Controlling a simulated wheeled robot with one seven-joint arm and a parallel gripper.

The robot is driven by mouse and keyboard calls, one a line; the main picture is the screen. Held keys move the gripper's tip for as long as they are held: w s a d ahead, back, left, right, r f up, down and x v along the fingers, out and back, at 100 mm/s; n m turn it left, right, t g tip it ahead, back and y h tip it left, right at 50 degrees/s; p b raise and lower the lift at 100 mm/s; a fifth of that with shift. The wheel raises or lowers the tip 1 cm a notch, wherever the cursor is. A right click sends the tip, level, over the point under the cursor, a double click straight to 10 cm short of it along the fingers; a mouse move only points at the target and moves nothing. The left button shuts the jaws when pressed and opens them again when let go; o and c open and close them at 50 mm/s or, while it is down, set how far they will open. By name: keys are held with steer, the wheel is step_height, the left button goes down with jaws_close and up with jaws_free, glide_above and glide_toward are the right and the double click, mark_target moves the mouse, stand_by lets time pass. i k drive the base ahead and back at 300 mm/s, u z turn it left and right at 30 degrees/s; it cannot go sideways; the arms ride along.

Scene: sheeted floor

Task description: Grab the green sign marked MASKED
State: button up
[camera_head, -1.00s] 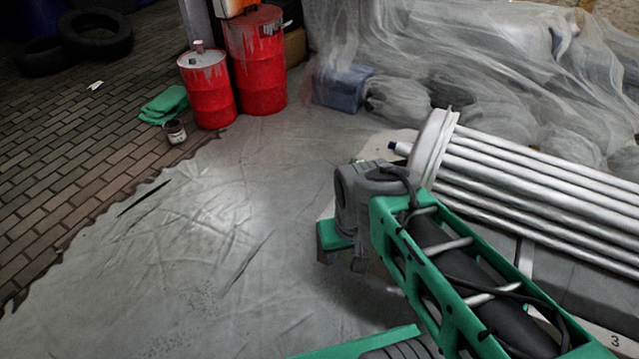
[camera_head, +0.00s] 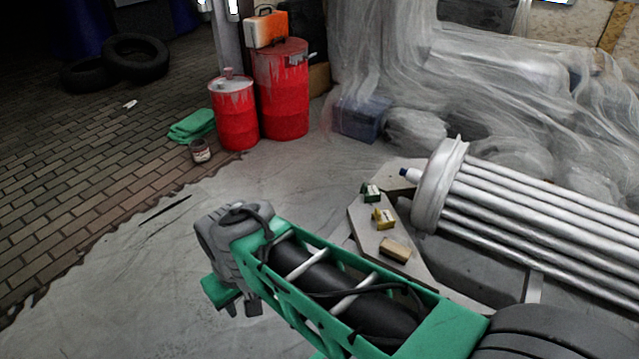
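A small green sign (camera_head: 371,193) with a pale label stands on a light grey board at the right of centre. Its lettering is too small to read. A yellow sign (camera_head: 384,218) stands just in front of it, and a tan block (camera_head: 395,249) lies nearer to me. My gripper (camera_head: 234,299) hangs over the sheeted floor, well left of the signs and apart from them.
The light grey board (camera_head: 362,231) lies beside a ribbed silver cylinder (camera_head: 530,205). Two red drums, a small drum (camera_head: 236,118) and a larger drum (camera_head: 282,95), stand at the back. Draped plastic sheeting (camera_head: 490,85) covers things at the back right.

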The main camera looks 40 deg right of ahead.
mark_target(373, 194)
steer(key=u, duration=0.35)
steer(key=i, duration=2.2)
steer(key=z, duration=1.35)
steer(key=i, duration=0.65)
steer(key=z, duration=0.65)
